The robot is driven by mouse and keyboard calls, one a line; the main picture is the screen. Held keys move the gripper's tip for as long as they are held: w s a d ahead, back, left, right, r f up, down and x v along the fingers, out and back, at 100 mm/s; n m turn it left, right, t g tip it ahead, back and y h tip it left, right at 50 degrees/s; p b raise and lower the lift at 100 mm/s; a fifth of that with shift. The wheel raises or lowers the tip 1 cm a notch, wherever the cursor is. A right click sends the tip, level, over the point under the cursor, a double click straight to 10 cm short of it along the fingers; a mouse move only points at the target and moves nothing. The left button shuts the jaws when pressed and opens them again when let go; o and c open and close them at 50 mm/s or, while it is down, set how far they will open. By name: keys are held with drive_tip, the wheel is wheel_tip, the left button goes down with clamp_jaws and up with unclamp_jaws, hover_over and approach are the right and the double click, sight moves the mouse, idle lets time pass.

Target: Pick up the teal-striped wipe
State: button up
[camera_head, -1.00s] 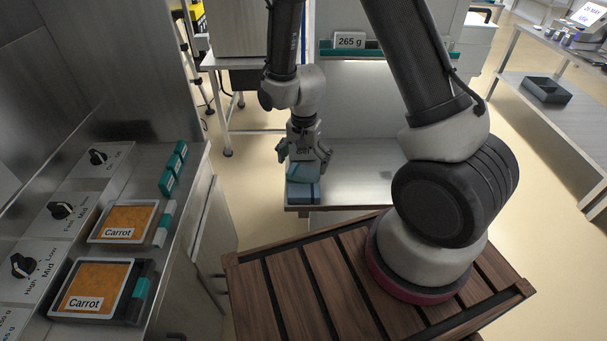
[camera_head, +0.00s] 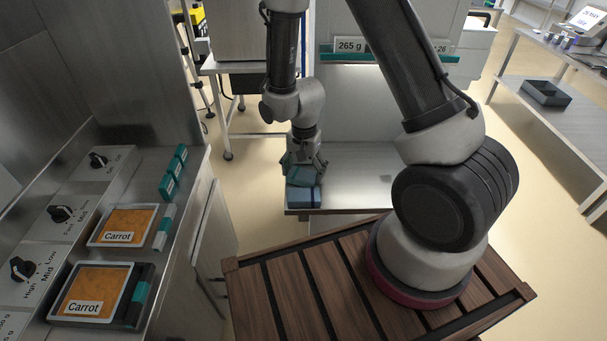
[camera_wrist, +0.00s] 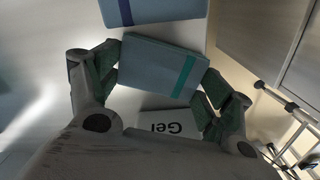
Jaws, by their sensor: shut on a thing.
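The teal-striped wipe (camera_wrist: 152,68) is a flat blue-grey block with a teal band near its right end in the wrist view. My gripper (camera_wrist: 160,66) is shut on it, with one green-padded finger at each end. In the head view, my gripper (camera_head: 305,165) is low at the left end of the steel surface, with the wipe between its fingers. Whether the wipe is clear of the surface I cannot tell.
A second blue block with a navy stripe (camera_wrist: 155,10) lies just beyond the wipe. A card reading "Gel" (camera_wrist: 168,126) is on the near side. The steel surface (camera_head: 365,180) is bare to the right. Carrot trays (camera_head: 95,290) sit on the left counter.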

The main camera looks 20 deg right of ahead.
sight(304, 174)
wheel_tip(304, 174, up, 10)
idle(0.5)
